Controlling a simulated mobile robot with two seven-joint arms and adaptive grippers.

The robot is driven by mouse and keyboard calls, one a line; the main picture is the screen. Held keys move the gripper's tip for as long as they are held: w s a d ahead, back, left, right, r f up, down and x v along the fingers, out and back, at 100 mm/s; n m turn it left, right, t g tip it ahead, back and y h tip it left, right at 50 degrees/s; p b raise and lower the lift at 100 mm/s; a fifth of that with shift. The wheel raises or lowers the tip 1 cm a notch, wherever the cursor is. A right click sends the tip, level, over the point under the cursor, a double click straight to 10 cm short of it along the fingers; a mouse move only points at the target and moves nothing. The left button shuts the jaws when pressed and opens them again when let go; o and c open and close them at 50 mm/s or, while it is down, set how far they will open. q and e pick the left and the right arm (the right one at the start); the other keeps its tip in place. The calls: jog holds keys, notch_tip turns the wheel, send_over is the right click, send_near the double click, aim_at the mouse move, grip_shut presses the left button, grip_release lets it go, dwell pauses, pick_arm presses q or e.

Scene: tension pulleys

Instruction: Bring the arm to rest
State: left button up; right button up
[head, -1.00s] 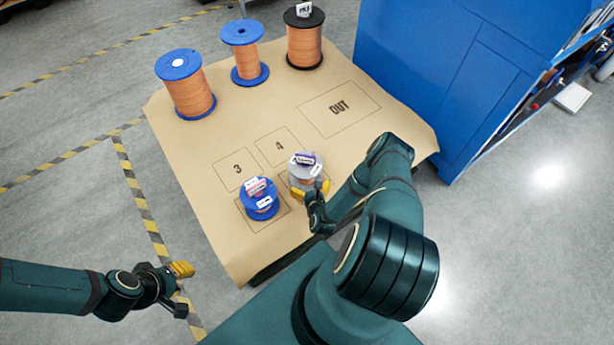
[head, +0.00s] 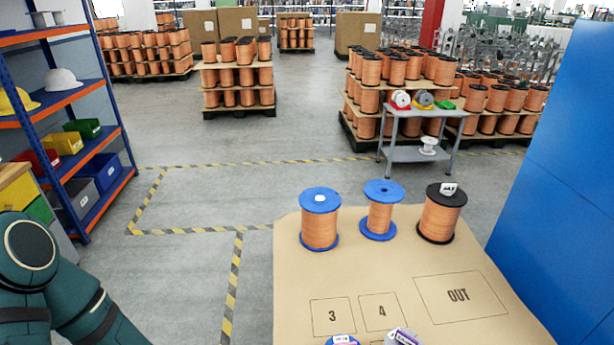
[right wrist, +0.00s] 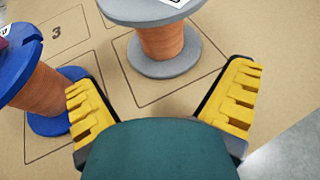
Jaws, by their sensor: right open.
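My right gripper (right wrist: 165,108) shows in the right wrist view with its yellow fingers spread wide and nothing between them. A grey-flanged copper spool (right wrist: 163,42) stands just ahead of the fingertips, apart from them. A blue-flanged copper spool (right wrist: 40,88) stands to the left, close to the left finger. In the head view only the tops of the grey spool (head: 402,337) and the blue spool (head: 342,340) show at the bottom edge. My left arm (head: 50,285) is at the lower left, and its gripper is out of frame. The right arm is out of the head view.
The tan table (head: 385,270) has marked areas 3, 4 and OUT, all empty. Three large copper spools (head: 320,220) stand along its far edge. A blue cabinet (head: 565,170) is on the right, a shelf rack (head: 75,110) on the left, a grey cart (head: 415,130) behind.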

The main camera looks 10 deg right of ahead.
jog(key=w+a+r+n+g+y, duration=0.1)
jog(key=a+r+n+g+y, duration=0.2)
jog(key=a+n, duration=0.5)
jog(key=w+a+r+n+g+y, duration=0.1)
jog(key=a+r+n+y, duration=0.3)
jog(key=n, duration=0.6)
jog(key=s+a+r+n+g+y, duration=0.3)
jog(key=s+a+r+n+g, duration=0.75)
jog(key=n, duration=0.95)
jog(key=w+a+r+n+t, duration=0.2)
jog(key=w+a+r+t, duration=0.1)
jog(key=r, duration=0.4)
jog(key=shift+a+t, duration=0.5)
jog(key=shift+t, duration=0.15)
jog(key=shift+r, duration=0.1)
